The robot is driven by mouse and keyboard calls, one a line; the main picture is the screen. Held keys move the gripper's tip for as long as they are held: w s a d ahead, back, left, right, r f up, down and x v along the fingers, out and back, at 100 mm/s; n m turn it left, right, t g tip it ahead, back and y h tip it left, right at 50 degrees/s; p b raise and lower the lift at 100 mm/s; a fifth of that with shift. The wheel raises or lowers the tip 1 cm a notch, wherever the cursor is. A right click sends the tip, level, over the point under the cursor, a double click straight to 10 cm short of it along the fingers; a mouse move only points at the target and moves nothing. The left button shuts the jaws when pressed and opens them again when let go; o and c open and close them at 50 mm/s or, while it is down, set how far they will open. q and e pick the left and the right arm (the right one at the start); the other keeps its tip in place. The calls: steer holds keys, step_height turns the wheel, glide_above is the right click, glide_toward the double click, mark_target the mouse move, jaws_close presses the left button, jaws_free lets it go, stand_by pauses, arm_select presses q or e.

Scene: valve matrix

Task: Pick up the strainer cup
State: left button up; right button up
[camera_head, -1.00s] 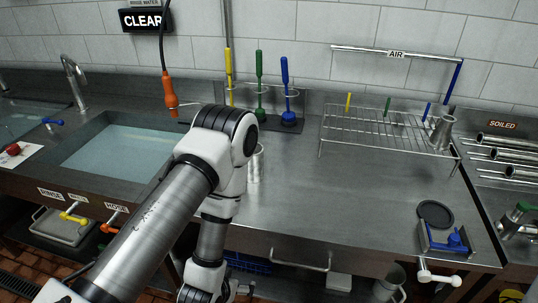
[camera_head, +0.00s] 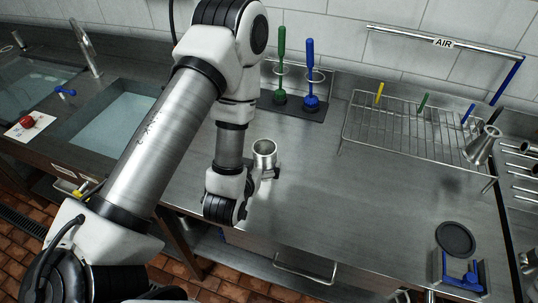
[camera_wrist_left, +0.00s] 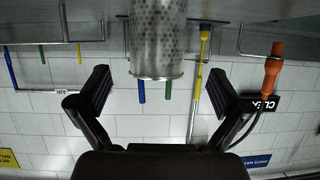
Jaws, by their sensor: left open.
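The strainer cup (camera_head: 264,152) is a silver metal cylinder standing upright, open at the top, on the steel counter. In the left wrist view, which is upside down, its perforated wall (camera_wrist_left: 157,35) comes in from the top, centred between the fingers. My left gripper (camera_head: 268,173) is low beside the cup, on its near side. The wrist view shows its two black fingers (camera_wrist_left: 160,76) wide apart, with clear gaps on both sides of the cup. I cannot tell how far the cup reaches between them. My right gripper is not in view.
A green brush (camera_head: 281,70) and a blue brush (camera_head: 309,75) stand behind the cup. A wire rack (camera_head: 400,135) with a metal funnel (camera_head: 481,147) is at the right. A black disc (camera_head: 455,239) lies at the front right. The counter between is clear. A sink (camera_head: 110,125) is at the left.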

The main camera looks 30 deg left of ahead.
mark_target(268, 149)
arm_select(q)
steer(key=shift+d, duration=0.1)
steer(key=shift+w+f+p, duration=0.15)
steer(key=shift+w+p, duration=0.5)
steer(key=shift+w, duration=0.1)
steer(key=x, duration=0.2)
steer(key=p+x, duration=0.1)
steer(key=x, duration=0.1)
steer(key=shift+w+a+f, duration=0.2)
steer(key=shift+f, duration=0.2)
steer(key=shift+s+d+r, duration=0.1)
steer(key=shift+s+r, duration=0.05)
steer(key=shift+s, duration=0.15)
steer(key=c, duration=1.3)
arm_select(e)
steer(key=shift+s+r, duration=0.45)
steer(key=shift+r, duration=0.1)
